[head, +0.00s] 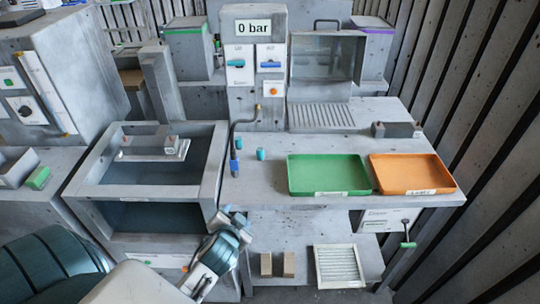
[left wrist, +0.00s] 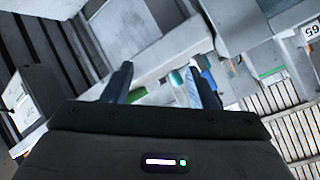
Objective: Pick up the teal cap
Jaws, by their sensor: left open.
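The teal cap (head: 261,154) stands upright on the grey bench, left of the green tray. A smaller teal-blue piece (head: 238,143) shows just left of it, by the hose. In the left wrist view the teal cap (left wrist: 176,78) appears between the finger lines, nearer the right finger and beyond the tips. My left gripper (head: 236,217) is at the bench's front edge, below and in front of the cap, apart from it. It also shows open and empty in the left wrist view (left wrist: 160,69). My right gripper is not in view.
A dark hose with a blue end (head: 234,167) hangs close left of the cap. The green tray (head: 291,181) and orange tray (head: 411,191) lie to the right. An open grey box (head: 209,178) stands at left. The bench before the cap is clear.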

